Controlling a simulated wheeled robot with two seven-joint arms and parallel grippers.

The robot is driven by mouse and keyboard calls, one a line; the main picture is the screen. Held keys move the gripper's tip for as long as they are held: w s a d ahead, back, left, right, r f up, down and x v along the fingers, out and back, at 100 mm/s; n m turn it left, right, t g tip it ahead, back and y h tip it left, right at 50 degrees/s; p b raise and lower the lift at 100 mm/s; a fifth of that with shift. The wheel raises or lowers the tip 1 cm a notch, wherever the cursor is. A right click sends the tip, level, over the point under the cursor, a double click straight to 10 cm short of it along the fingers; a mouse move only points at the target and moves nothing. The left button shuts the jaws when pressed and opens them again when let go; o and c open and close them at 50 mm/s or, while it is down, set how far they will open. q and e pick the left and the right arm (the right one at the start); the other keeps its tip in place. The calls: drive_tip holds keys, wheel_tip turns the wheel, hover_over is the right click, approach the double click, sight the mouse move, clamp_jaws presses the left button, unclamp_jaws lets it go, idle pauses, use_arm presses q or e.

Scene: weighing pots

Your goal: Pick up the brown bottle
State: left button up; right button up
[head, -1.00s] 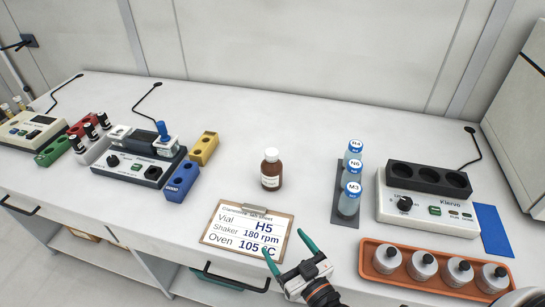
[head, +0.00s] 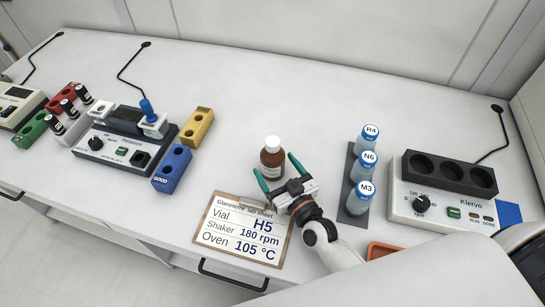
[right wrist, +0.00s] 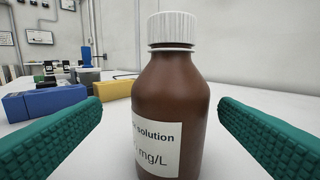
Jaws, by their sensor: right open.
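The brown bottle (head: 272,160) has a white cap and a white label and stands upright on the white bench. My right gripper (head: 278,172) is open, with its two green fingers pointing at the bottle. In the right wrist view the bottle (right wrist: 170,100) stands between the two fingers, with a visible gap on each side. Its lower end is cut off by that view's edge. My left gripper is not in view.
A clipboard (head: 243,230) lies in front of the bottle. Bottles with blue caps (head: 360,198) stand on a dark mat to the right, near my right arm. A blue block (head: 172,168) and a yellow block (head: 197,128) stand to the left. The bench behind the bottle is clear.

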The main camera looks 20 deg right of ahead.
sight(269, 152)
drive_tip(key=shift+w, duration=0.7)
drive_tip(key=w, duration=0.3)
drive_tip(key=shift+w+p, duration=0.35)
drive_tip(key=shift+p, duration=0.05)
drive_tip(key=shift+w+a+f, duration=0.1)
drive_tip(key=shift+w+a, duration=0.05)
drive_tip(key=shift+w, duration=0.3)
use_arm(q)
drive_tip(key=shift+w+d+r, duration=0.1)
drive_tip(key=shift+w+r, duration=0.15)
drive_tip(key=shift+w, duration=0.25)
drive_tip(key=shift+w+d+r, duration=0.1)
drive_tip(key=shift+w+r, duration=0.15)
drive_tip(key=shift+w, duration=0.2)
use_arm(e)
drive_tip(key=shift+s, duration=0.1)
drive_tip(key=shift+c, duration=1.4)
drive_tip(key=c, duration=0.9)
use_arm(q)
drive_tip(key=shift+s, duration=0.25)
use_arm(e)
drive_tip(key=shift+c, duration=0.2)
